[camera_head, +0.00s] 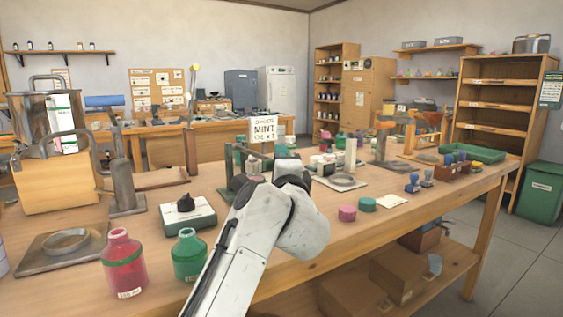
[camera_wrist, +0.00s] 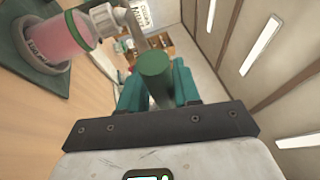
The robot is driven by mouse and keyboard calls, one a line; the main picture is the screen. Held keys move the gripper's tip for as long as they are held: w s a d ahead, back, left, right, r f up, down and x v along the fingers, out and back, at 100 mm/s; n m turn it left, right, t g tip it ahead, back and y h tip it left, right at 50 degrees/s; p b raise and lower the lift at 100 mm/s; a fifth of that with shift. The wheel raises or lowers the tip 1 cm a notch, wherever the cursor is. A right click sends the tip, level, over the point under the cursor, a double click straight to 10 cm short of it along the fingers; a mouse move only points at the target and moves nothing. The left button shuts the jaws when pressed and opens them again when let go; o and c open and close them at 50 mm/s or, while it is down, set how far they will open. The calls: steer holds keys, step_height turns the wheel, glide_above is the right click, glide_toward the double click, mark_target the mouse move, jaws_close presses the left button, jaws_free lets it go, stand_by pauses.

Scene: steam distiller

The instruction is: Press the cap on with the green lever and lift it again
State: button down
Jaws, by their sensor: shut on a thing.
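In the wrist view, my gripper (camera_wrist: 157,92) has its teal fingers closed around the green cylindrical grip of the lever (camera_wrist: 154,65). A pink bottle (camera_wrist: 58,36) with a green band stands to the left of the fingers, in a round holder on a dark green plate (camera_wrist: 32,72). A pale piece (camera_wrist: 104,18) is at the bottle's neck end; I cannot tell whether it is the cap or a part of the press, nor whether it is seated. In the head view, my wrist and arm hide most of the lever and this bottle.
In the head view, a red bottle (camera_head: 124,265) and a green bottle (camera_head: 188,257) stand at the front left. A pink cap (camera_head: 347,213) and a green cap (camera_head: 367,204) lie right of my arm. A mint oil sign (camera_head: 263,129) stands beyond my gripper.

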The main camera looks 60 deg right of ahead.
step_height(320, 180, down, 2)
steer(key=shift+w+d+y, duration=0.15)
steer(key=shift+y, duration=0.25)
steer(key=c, duration=1)
jaws_free()
steer(key=shift+o, duration=0.2)
steer(key=v, duration=1.1)
steer(key=shift+r+p, duration=0.3)
steer(key=shift+w, duration=0.1)
